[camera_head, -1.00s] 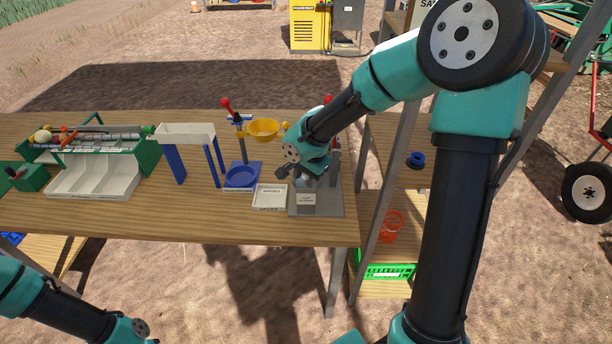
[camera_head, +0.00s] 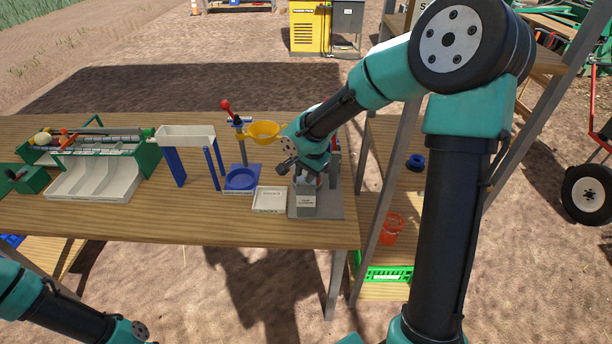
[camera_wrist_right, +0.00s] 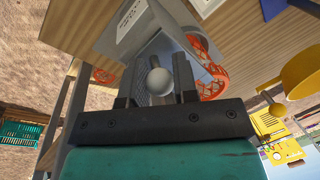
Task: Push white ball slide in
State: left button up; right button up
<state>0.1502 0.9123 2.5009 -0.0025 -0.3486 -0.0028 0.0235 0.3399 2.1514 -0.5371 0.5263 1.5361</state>
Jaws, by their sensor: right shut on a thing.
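The white ball (camera_wrist_right: 159,83) shows in the right wrist view as a small round knob at the grey metal slide or channel. My right gripper (camera_wrist_right: 160,78) has one finger on each side of it and is shut on it. In the head view my right gripper (camera_head: 305,174) is low over the grey device (camera_head: 307,211) at the table's right end. There the arm and gripper hide the ball and most of the slide. How far in the slide stands cannot be told. My left arm shows at the lower left, its gripper out of view.
A white tray (camera_head: 270,199) lies just left of the device. A blue stand (camera_head: 241,180) with a yellow bowl (camera_head: 263,130) is close by. An orange-red ring-like basket (camera_wrist_right: 212,73) is near the fingers. Farther left are a white trough (camera_head: 186,135) and a green sorter (camera_head: 148,155).

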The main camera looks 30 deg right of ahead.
jog(key=shift+w+d, duration=0.4)
jog(key=shift+w, duration=0.25)
jog(key=shift+w+d, duration=0.4)
jog(key=shift+w, duration=0.25)
jog(key=o, duration=1)
jog(key=shift+r, duration=3)
jog(key=shift+a, duration=0.1)
